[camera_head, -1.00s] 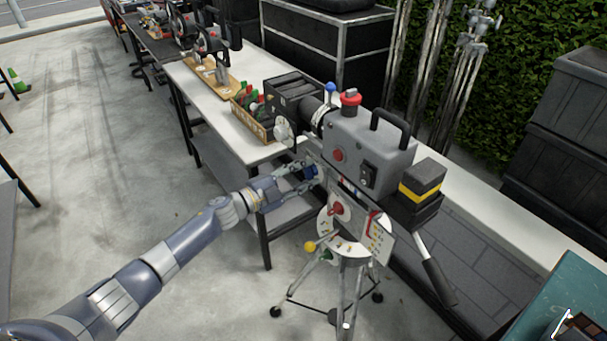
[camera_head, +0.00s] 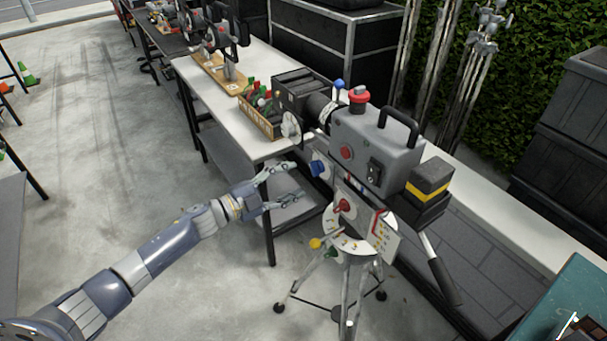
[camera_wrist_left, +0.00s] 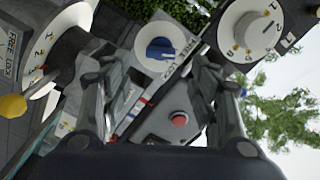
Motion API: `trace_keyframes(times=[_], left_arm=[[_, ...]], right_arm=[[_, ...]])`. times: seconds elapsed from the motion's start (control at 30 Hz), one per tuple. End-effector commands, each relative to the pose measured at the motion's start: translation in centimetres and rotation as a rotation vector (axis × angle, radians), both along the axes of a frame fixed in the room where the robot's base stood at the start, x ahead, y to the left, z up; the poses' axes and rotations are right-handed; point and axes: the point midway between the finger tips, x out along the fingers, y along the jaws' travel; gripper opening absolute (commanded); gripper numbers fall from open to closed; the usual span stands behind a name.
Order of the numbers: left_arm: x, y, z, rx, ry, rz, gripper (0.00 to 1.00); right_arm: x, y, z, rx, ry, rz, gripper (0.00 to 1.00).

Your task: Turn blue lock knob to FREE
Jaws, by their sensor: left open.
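The blue lock knob (camera_head: 318,168) sits on the left side of the grey camera rig's head, below the camera body (camera_head: 362,150). In the left wrist view the blue knob (camera_wrist_left: 160,50) is on a round white dial, with FREE and LOCK lettering on the plate beside it. Its exact setting is hard to read. My left gripper (camera_head: 296,180) is open and empty, a little left of the knob, with its fingers pointing at it. In the wrist view the open fingers (camera_wrist_left: 152,85) lie on either side below the knob, apart from it. My right gripper is not in view.
A red knob (camera_head: 344,206) and a yellow-ended lever (camera_head: 316,243) are lower on the tripod. A black pan handle (camera_head: 440,275) sticks out to the right. A white table (camera_head: 215,103) with a wooden crate (camera_head: 260,120) stands behind.

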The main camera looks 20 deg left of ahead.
Motion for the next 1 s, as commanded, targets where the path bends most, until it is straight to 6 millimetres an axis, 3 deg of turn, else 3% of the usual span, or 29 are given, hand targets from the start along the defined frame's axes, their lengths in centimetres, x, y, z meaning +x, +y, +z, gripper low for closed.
trace_keyframes(times=[0.1, 0.33, 1.0], left_arm=[[-1.8, 1.4, -0.1, 0.002, 0.002, 0.001, 0.55], [-3.7, 2.9, -0.1, 0.001, 0.001, -0.001, 0.55], [-4.1, 3.4, -0.5, -0.006, 0.009, 0.01, 0.55]], right_arm=[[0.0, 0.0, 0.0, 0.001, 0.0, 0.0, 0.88], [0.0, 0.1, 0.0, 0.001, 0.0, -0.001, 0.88], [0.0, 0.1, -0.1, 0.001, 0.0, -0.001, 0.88]])
